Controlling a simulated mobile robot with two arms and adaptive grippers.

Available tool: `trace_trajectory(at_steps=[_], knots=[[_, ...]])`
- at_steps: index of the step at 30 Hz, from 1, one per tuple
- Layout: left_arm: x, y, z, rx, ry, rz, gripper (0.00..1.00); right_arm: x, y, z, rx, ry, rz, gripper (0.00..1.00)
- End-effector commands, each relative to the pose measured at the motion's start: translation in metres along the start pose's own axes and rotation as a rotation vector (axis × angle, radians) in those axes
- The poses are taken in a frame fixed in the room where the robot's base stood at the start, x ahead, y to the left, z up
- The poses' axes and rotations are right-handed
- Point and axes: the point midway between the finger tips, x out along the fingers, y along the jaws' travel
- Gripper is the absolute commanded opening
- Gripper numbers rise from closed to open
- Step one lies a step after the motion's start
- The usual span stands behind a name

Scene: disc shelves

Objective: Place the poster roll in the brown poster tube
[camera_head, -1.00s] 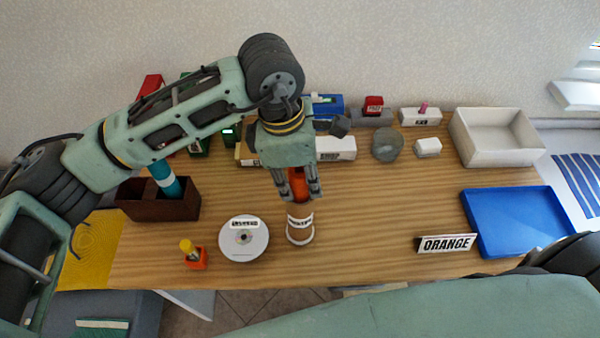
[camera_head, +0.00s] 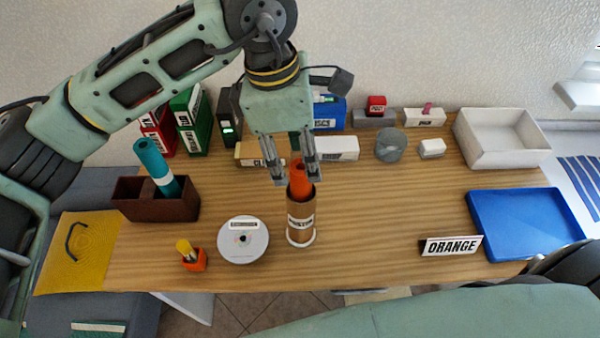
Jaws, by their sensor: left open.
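The orange poster roll (camera_head: 300,180) stands upright in the mouth of the brown poster tube (camera_head: 300,222), with its top end sticking out above the rim. The tube stands upright on the table and has a white label and a white base. My left gripper (camera_head: 294,180) is open just above the tube, its two fingers on either side of the orange roll's top, pointing down. I cannot tell whether the fingers touch the roll. My right gripper is not in view; part of that arm shows at the lower right.
A brown box (camera_head: 150,208) holds a teal roll (camera_head: 152,160). A blue tray (camera_head: 525,225), an ORANGE sign (camera_head: 450,246) and a white bin (camera_head: 503,153) are at right.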

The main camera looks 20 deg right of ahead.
Motion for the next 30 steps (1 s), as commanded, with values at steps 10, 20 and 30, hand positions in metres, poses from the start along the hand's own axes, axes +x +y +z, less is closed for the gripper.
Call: trace_trajectory(at_steps=[10,20,30], knots=[[-0.051,0.0,0.0,-0.001,0.0,0.0,0.45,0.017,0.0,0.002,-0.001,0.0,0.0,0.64],[-0.056,0.0,0.0,0.0,0.0,-0.001,0.45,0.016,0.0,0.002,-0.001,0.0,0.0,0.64],[-0.056,0.0,0.0,0.0,0.0,-0.002,0.45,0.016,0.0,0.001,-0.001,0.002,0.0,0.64]])
